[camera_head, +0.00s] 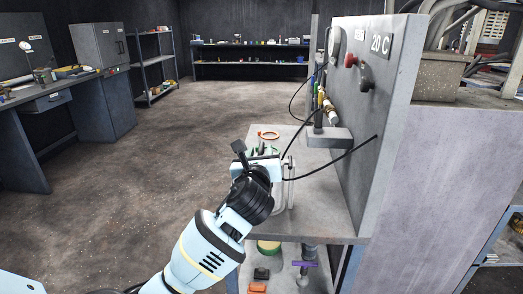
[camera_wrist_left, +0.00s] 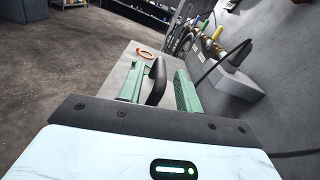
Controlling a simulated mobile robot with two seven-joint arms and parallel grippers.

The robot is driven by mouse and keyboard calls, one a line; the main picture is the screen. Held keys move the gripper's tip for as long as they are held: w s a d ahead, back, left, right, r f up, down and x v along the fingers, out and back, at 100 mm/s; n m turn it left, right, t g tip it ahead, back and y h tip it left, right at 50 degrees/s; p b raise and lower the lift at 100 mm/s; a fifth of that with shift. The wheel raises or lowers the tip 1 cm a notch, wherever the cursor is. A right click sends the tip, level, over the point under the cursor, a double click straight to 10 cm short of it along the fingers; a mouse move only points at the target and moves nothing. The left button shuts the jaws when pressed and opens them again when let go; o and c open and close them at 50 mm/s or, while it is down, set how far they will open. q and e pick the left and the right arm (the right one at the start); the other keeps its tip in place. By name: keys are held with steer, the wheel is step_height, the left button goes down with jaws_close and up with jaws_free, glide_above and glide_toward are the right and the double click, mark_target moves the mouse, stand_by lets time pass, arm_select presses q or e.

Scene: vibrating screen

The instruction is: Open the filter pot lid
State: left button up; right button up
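My left gripper (camera_head: 264,150) reaches over the grey bench, its arm coming up from the bottom of the head view. In the left wrist view its two green fingers (camera_wrist_left: 158,88) are apart. A black curved handle (camera_wrist_left: 156,82) stands between them, with a visible gap toward the right finger. I cannot tell for sure whether it touches the left finger. The pot and lid under the handle are hidden by my gripper and wrist. A pale bent bar (camera_head: 291,186) shows just right of my wrist. My right gripper is in neither view.
An orange ring (camera_head: 268,135) lies on the bench top (camera_head: 318,180) beyond the gripper. A grey upright panel (camera_head: 372,110) with a red knob (camera_head: 350,60) and a bracket (camera_head: 329,137) bounds the right side. Cables hang near it. The floor at left is clear.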

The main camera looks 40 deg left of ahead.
arm_select(q)
steer(key=shift+x, duration=1.25)
steer(key=shift+c, duration=0.2)
jaws_close()
